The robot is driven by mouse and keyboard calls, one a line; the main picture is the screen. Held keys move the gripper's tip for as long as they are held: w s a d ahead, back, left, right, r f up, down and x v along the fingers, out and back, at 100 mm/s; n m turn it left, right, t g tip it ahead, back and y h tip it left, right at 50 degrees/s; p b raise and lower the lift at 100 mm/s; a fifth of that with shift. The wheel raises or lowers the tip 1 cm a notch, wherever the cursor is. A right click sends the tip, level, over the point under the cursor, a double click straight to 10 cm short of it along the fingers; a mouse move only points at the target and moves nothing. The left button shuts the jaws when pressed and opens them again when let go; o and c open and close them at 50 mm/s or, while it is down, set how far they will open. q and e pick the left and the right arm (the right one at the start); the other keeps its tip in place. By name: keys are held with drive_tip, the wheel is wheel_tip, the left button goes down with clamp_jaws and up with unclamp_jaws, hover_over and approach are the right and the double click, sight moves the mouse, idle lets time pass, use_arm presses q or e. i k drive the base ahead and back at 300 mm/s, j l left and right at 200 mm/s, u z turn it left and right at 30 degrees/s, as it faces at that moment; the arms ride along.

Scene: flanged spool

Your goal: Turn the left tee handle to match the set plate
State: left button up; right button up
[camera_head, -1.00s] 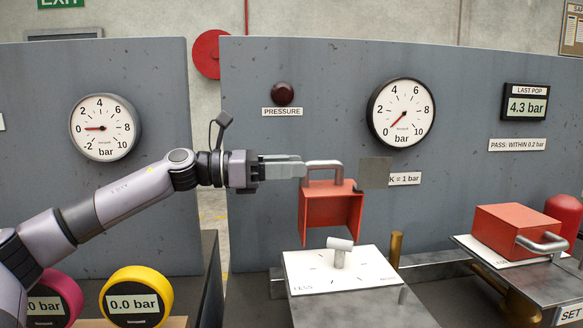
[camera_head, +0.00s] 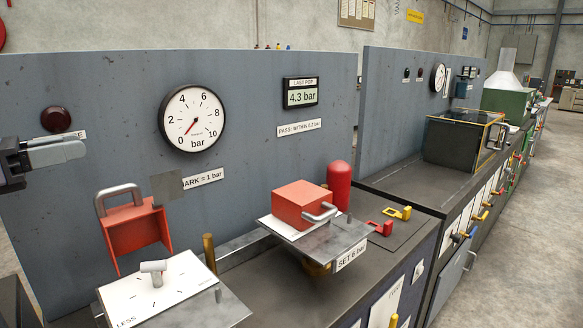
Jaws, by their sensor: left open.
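The left tee handle (camera_head: 154,268) is a small grey T standing on a white dial plate (camera_head: 135,300) with tick marks and the word LESS. A red cover (camera_head: 138,230) with a grey bar handle stands swung up behind it, its hollow side facing me. The set plate (camera_head: 350,255) reads "SET 6 bar" and hangs on the front of the right-hand station. My left gripper (camera_head: 82,150) is at the left edge, open and empty, above and left of the cover's handle and apart from it. My right gripper is out of view.
A second red cover (camera_head: 302,205) sits closed on the right-hand plate. A brass post (camera_head: 209,253) and a red cylinder (camera_head: 339,185) stand nearby. Open air lies above the tee handle.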

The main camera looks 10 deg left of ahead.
sight(155, 268)
drive_tip(key=k+l, duration=0.75)
drive_tip(key=l, duration=0.15)
